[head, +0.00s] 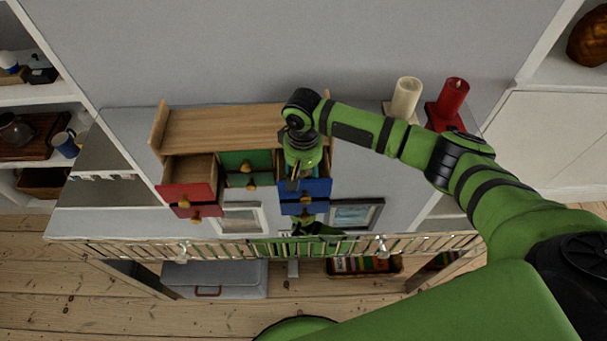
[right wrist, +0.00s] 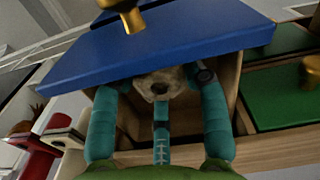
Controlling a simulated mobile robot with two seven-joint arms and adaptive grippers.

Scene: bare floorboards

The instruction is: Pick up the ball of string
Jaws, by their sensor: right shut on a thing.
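The ball of string (right wrist: 158,84) is a pale, beige, roundish thing with a dark spot, inside the open blue drawer (right wrist: 165,45) in the right wrist view. My right gripper (right wrist: 160,95) reaches into this drawer, its teal fingers around the ball and shut on it. In the head view my right gripper (head: 292,183) is over the blue drawer (head: 316,187) at the right of the small wooden chest (head: 215,125); the ball is hidden there. Much of the ball is hidden by the fingers and drawer front. My left gripper is not in view.
Open red drawers (head: 183,190) and a green drawer (head: 247,162) are left of the blue one. A white candle (head: 406,97) and a red candle (head: 452,97) stand right of the chest, near my arm. Two picture frames (head: 355,214) lie in front.

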